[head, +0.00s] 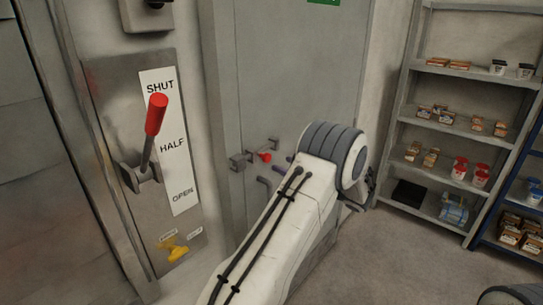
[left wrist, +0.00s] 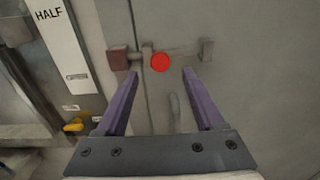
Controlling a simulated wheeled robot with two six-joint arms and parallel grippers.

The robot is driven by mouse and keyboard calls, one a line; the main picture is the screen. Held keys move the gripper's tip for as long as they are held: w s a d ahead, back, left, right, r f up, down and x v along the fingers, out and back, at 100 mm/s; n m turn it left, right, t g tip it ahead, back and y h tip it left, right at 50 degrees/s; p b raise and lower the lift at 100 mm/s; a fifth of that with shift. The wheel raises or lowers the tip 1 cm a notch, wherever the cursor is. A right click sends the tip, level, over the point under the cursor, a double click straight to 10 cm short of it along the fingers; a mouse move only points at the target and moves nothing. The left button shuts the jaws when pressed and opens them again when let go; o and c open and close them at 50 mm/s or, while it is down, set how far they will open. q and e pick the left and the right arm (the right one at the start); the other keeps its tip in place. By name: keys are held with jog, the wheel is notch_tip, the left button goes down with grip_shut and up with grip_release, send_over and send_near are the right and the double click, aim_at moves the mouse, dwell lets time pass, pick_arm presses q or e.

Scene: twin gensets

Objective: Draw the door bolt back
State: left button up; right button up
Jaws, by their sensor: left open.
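The door bolt (head: 250,158) is a thin horizontal bar on the grey door (head: 290,70), with a red knob (head: 264,156) standing out from it. In the left wrist view the red knob (left wrist: 160,62) sits ahead of and between my fingertips. The bar runs from a brownish block (left wrist: 118,59) at the left to a bracket (left wrist: 207,50) at the right, and appears to reach the block across the door edge. My left gripper (left wrist: 160,73) is open and empty, its purple fingers either side of the knob in the picture. In the head view my arm mostly hides it. My right gripper is not in view.
A grey door handle (head: 265,185) sits just below the bolt. Left is a panel with a red-handled lever (head: 156,114) beside a SHUT/HALF/OPEN plate (head: 172,150) and a yellow knob (head: 174,248). A shelf rack (head: 402,118) with boxes and tubs stands at right.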

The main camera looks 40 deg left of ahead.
aim_at(269, 158)
pick_arm(q)
jog(key=a+p, duration=0.1)
jog(key=a, duration=0.1)
jog(key=a+p, duration=0.1)
jog(key=a, duration=0.2)
jog(key=shift+w+a+r, duration=0.15)
jog(key=shift+w+a, duration=0.05)
jog(key=shift+a, duration=0.65)
grip_shut()
dwell(0.7)
